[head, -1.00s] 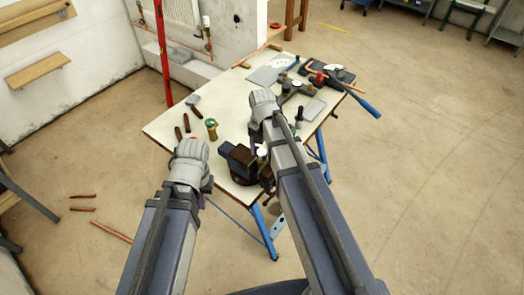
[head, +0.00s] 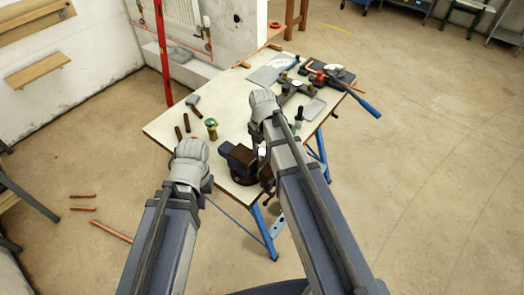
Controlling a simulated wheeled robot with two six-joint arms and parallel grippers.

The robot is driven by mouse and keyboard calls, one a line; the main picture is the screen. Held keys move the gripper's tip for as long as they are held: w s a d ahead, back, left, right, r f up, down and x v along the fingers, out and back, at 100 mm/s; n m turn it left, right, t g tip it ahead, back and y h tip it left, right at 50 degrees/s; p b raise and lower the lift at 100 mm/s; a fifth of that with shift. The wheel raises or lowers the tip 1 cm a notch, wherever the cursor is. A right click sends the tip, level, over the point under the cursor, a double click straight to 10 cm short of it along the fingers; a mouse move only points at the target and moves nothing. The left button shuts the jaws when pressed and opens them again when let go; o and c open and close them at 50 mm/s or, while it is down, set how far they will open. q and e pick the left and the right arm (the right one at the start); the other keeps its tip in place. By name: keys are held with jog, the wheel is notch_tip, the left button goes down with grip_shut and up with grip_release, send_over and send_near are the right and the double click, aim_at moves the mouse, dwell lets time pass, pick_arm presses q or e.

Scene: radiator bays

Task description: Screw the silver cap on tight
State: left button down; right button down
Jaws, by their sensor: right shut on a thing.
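The bench vise (head: 240,160) stands at the near edge of the workbench (head: 225,100). My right gripper (head: 257,132) hangs below its wrist, just over the vise, and its fingers are mostly hidden by my own arm. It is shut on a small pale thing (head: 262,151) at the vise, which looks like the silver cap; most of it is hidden. I cannot see how the cap sits on its thread. My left gripper (head: 206,184) is at the bench's near left edge, left of the vise. Its fingers are hidden behind its wrist.
A green-topped brass fitting (head: 211,127) stands left of the vise. Hand tools (head: 178,133) lie at the left side. A pipe bender with a blue handle (head: 363,104) lies at the right. Copper pipes (head: 110,232) lie on the floor.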

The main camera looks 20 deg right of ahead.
jog(key=m, duration=2.9)
jog(key=c, duration=0.6)
grip_release()
